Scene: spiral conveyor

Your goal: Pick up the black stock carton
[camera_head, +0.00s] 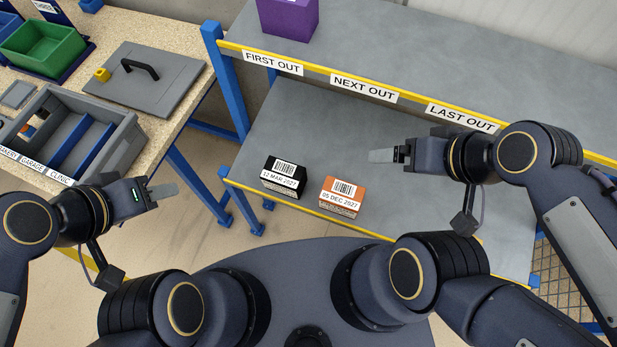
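The black stock carton (284,175) stands on the lower grey shelf (300,122), near its front left corner. Its label reads 12 MAR 2027. My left gripper (165,192) is left of the carton and apart from it, near the bench's front edge. Its fingers show edge-on as one grey shape, so I cannot tell whether it is open. My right gripper (383,156) is over the shelf, right of the carton and apart from it. Its fingers also overlap in view, and no object shows in them.
An orange carton (341,197), labelled 05 DEC 2027, stands close to the right of the black one. The upper shelf (420,50) overhangs behind and bears a purple box (288,18). A bench at left holds a grey divided crate (110,118), a lid (150,80) and a green bin (45,45).

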